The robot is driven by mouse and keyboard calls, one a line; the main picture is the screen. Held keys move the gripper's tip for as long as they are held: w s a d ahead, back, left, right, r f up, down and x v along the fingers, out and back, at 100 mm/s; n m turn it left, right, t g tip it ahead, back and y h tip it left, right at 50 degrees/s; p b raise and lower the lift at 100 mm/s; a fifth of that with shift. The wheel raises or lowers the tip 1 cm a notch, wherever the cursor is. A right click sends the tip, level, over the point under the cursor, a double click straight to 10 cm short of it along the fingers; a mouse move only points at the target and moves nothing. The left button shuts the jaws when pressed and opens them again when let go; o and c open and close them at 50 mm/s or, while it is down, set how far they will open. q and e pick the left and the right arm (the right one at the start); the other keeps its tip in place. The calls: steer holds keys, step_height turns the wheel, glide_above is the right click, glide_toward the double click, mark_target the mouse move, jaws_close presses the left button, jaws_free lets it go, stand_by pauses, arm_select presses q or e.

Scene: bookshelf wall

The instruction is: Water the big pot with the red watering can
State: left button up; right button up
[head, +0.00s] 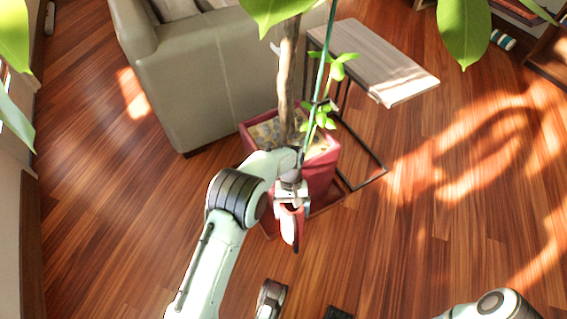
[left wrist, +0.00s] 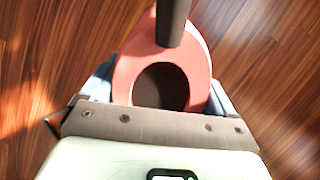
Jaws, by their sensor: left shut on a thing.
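The big pot (head: 321,174) is a square dark red planter with a tree trunk, a green stake and leafy shoots rising from its soil. My left gripper (head: 291,200) is in front of the pot's near side in the head view. It is shut on the red watering can (head: 290,230), which hangs below it, largely hidden by the gripper. In the left wrist view, the can (left wrist: 196,55) shows a round dark opening and a dark grey bar, between the fingers of my left gripper (left wrist: 160,95). Whether the can touches the pot is unclear.
A grey-green sofa (head: 205,80) stands behind the pot on the left. A small wood-topped side table (head: 375,62) on a dark metal frame stands close behind it on the right. Large leaves hang across the top. The wooden floor (head: 440,235) is clear at right.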

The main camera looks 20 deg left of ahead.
mark_target(292, 206)
arm_select(q)
steer(key=shift+w+r+g, duration=0.1)
steer(key=shift+r+g, duration=0.2)
steer(key=shift+r, duration=0.35)
steer(key=shift+b, duration=0.4)
steer(key=shift+w+a+r+g+h+b, duration=0.15)
steer(key=shift+r+g+h+b, duration=0.2)
steer(key=shift+r, duration=0.2)
steer(key=shift+w+a+r+g+h, duration=0.2)
steer(key=shift+r+g, duration=0.2)
steer(key=shift+r, duration=0.45)
steer(key=shift+w+a+r+g+h, duration=0.15)
steer(key=shift+r+g, duration=0.2)
steer(key=shift+r, duration=0.45)
stand_by(2.5)
steer(key=shift+d, duration=0.1)
stand_by(0.4)
